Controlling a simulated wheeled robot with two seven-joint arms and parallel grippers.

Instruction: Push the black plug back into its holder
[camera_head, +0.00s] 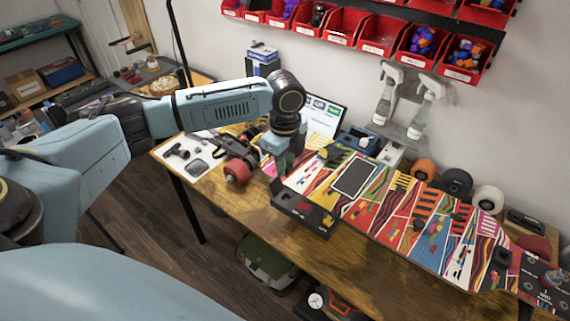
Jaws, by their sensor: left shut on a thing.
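My left gripper (284,163) points down at the left end of a long, brightly patterned board (395,222) on the wooden table. It is shut on a small dark thing, which I take for the black plug; the fingers mostly hide it. A black open-topped holder (303,208) sits just below and right of the fingertips, at the front left edge of the board. Whether the held thing touches it is too small to tell. My right gripper is not in view.
Orange, black and white wheels (457,182) stand behind the board. Two spray bottles (428,106) hang on the wall under red bins (381,34). The front strip of the table (345,252) is clear.

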